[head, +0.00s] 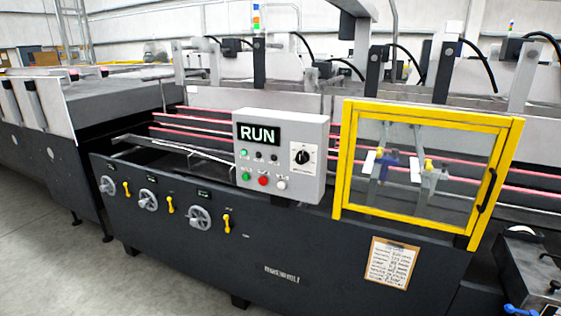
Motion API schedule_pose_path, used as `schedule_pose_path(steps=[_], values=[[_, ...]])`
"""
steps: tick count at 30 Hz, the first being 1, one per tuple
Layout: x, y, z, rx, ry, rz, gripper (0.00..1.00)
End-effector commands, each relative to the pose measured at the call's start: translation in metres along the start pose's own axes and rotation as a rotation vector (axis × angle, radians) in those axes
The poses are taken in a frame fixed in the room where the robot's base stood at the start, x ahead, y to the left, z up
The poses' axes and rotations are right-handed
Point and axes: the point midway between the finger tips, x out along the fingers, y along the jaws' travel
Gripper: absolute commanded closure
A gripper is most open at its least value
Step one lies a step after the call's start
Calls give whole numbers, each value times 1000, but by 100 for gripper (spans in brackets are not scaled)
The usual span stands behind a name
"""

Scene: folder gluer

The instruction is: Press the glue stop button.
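A grey control box (313,135) stands on the front of the machine, with a black display (258,134) reading RUN. Its lower row holds a green button (246,176), a red button (263,181) and a white button (281,185). The labels are too small to read, so I cannot tell by name which is the glue stop button. Above the row are a lit green lamp (243,152) and two dark round fittings (259,155). A black rotary knob (302,157) is on a white plate to the right. My gripper is not in view.
A yellow-framed clear guard (341,160) stands shut right of the box. Handwheels (148,199) and yellow levers (170,204) project from the dark front panel (330,255). A clipboard sheet (390,262) hangs below the guard. Open grey floor (60,265) lies at front left.

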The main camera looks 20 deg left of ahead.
Motion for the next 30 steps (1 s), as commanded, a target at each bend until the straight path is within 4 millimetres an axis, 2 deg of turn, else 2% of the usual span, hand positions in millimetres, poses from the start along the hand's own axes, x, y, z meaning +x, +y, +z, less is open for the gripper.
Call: schedule_pose_path(steps=[1,3,30], values=[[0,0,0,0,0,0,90],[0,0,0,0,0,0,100],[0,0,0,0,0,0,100]])
